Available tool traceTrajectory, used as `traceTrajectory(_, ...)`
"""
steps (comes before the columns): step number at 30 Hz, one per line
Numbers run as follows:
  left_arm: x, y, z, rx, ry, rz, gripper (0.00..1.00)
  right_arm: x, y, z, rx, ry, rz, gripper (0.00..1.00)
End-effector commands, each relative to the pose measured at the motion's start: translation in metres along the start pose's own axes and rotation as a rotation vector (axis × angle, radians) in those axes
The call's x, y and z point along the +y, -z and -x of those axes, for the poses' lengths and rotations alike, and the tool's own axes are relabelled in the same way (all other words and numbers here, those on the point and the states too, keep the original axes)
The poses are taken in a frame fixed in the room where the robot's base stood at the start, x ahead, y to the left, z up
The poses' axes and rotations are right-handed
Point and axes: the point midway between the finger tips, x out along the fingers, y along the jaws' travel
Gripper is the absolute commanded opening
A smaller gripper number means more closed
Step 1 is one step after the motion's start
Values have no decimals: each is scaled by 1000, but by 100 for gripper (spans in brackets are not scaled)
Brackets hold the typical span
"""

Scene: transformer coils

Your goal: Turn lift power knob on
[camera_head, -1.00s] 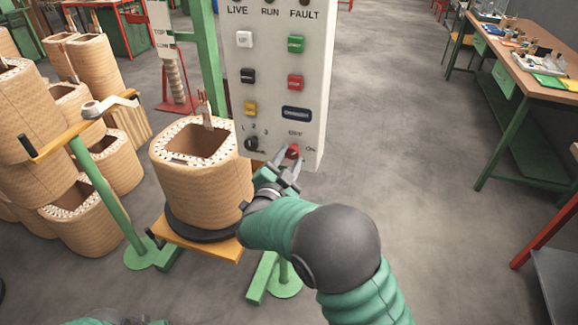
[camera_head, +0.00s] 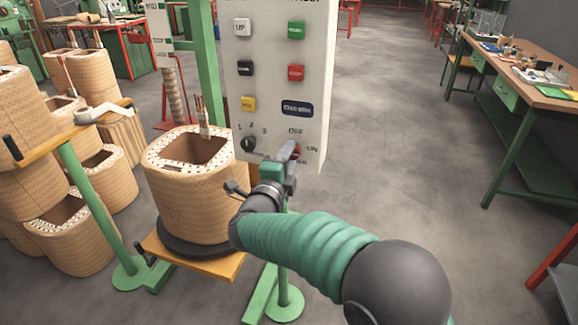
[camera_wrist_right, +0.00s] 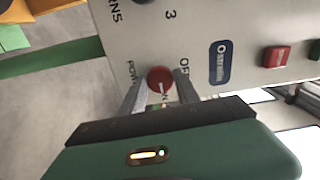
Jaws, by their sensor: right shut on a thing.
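The red power knob (camera_head: 289,150) is at the lower right of the grey control panel (camera_head: 275,60), beside OFF and ON labels. It also shows in the right wrist view (camera_wrist_right: 160,80), with a pale line across its face. My right gripper (camera_head: 289,164) is at the knob and partly hides it in the head view. In the right wrist view my right gripper (camera_wrist_right: 161,92) has a finger on each side of the knob and is shut on it. My left gripper is not in view.
A black selector knob (camera_head: 248,143) sits left on the same panel, below several coloured buttons. A wound coil (camera_head: 195,200) stands on a lift platform (camera_head: 205,265) close to my right arm. More coils are stacked at left. A workbench (camera_head: 530,90) is at right, with clear floor between.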

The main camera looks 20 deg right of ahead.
Motion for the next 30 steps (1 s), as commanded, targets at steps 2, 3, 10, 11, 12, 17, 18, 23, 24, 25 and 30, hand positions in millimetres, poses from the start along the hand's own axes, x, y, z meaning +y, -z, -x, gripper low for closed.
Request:
traceTrajectory(2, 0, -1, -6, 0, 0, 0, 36, 3, 0, 0, 1, -2, -28, 0)
traceTrajectory(3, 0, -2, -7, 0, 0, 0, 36, 3, 1, 0, 2, -3, -39, 0)
traceTrajectory(10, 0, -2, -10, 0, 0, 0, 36, 2, 1, 0, 3, -4, -71, 0)
traceTrajectory(11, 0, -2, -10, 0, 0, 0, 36, 2, 1, 0, 4, -4, -72, 0)
traceTrajectory(12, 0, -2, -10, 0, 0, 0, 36, 2, 1, 0, 4, -4, -73, 0)
traceTrajectory(17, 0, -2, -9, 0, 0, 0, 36, 2, 2, 0, 5, -4, -73, 0)
traceTrajectory(18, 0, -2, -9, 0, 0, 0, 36, 2, 2, 0, 5, -5, -73, 0)
traceTrajectory(23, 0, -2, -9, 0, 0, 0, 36, 2, 2, 0, 5, -5, -72, 47)
traceTrajectory(24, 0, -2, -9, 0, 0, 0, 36, 2, 2, 0, 5, -4, -71, 52)
traceTrajectory(25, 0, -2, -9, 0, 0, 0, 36, 2, 2, 0, 5, -4, -71, 56)
traceTrajectory(30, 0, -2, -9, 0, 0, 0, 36, 1, 2, 0, 4, -2, -72, 60)
